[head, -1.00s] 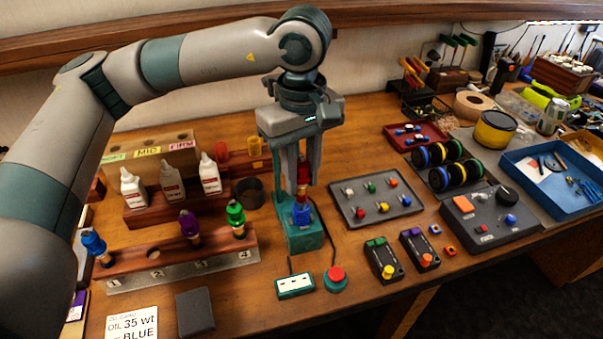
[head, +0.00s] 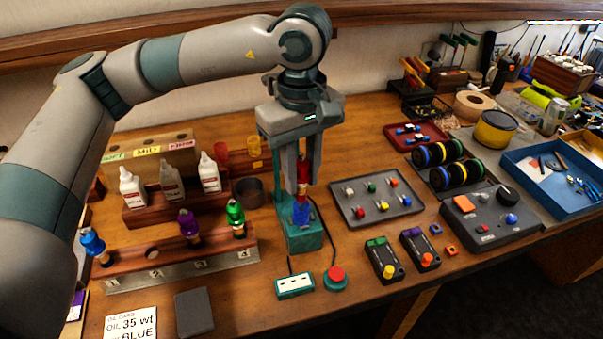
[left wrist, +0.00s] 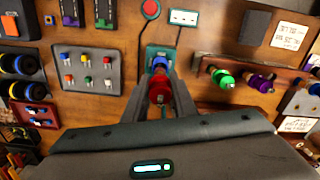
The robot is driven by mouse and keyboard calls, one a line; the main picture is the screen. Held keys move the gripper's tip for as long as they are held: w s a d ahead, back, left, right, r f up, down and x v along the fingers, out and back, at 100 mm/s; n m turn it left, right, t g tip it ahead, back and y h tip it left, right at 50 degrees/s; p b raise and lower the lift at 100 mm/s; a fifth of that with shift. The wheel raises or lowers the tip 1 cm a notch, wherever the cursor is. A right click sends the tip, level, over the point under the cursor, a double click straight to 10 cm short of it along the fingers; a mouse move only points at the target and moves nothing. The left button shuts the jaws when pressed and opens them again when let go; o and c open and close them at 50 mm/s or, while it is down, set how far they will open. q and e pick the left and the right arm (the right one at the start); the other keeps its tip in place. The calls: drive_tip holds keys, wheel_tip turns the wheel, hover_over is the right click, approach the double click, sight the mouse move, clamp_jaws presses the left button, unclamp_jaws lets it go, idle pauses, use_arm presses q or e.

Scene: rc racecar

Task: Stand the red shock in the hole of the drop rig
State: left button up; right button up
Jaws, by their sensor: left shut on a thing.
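My left gripper (head: 303,186) is shut on the red shock (head: 303,170), which it holds upright over the drop rig. The drop rig (head: 303,240) is teal, with a post behind the gripper and a blue part (head: 301,213) on its base. The shock's lower end is at the blue part, but I cannot tell whether it is in the hole. In the left wrist view, the red shock (left wrist: 160,93) is between the fingers, with the blue part (left wrist: 159,64) just beyond it. My right gripper is not in view.
A wooden rack (head: 130,258) left of the rig holds blue, purple and green shocks. White bottles (head: 131,187) stand behind it. A grey tray (head: 360,214) of small coloured parts lies right of the rig. A red button (head: 336,275) and a white-faced box (head: 295,284) lie in front.

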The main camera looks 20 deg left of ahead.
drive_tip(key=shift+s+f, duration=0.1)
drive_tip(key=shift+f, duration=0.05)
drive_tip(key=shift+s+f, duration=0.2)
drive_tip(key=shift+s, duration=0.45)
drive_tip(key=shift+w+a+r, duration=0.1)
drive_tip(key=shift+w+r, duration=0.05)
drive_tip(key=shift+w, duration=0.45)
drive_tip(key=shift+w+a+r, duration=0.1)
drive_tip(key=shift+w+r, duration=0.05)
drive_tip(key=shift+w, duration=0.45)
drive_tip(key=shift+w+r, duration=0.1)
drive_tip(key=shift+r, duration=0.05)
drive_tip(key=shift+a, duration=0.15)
